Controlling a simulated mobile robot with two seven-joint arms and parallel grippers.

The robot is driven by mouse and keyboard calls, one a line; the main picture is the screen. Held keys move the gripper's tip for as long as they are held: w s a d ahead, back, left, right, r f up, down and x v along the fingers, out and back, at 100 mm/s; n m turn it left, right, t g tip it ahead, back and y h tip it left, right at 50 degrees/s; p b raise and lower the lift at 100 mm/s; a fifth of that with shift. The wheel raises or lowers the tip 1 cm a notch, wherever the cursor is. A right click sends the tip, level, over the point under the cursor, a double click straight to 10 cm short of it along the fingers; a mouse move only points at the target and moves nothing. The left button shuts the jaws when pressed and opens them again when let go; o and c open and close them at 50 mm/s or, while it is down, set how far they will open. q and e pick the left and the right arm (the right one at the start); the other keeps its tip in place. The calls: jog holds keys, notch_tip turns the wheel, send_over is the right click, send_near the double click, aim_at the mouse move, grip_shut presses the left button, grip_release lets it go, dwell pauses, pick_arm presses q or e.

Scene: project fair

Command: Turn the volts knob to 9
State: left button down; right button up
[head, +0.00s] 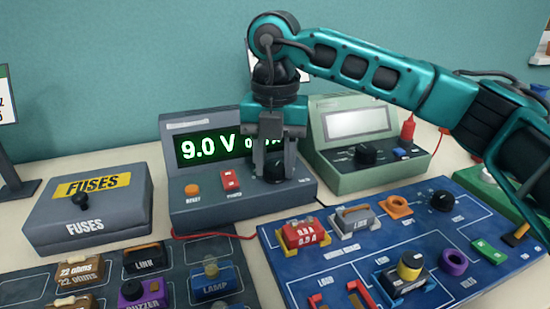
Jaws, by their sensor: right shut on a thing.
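The grey power supply (195,213) stands at the back middle of the table. Its green display (208,147) reads 9.0 V, with a second reading partly hidden behind my gripper. The black volts knob (277,172) sits on its sloped front panel at the right. My right gripper (272,172) points down at the panel, shut on this knob. The fingers hide part of the knob and any scale around it. My left gripper is not in view.
A grey fuses box (85,222) stands to the left, and a green meter (370,178) with a black knob to the right. A dark board (110,280) and a blue board (340,270) with several parts lie in front. A red wire (205,235) runs between them.

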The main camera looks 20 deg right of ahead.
aim_at(275, 167)
dwell(0.5)
jog(key=o, duration=1.1)
jog(key=shift+c, duration=0.2)
notch_tip(275, 167, up, 13)
jog(key=p, duration=0.2)
jog(key=shift+p, duration=0.3)
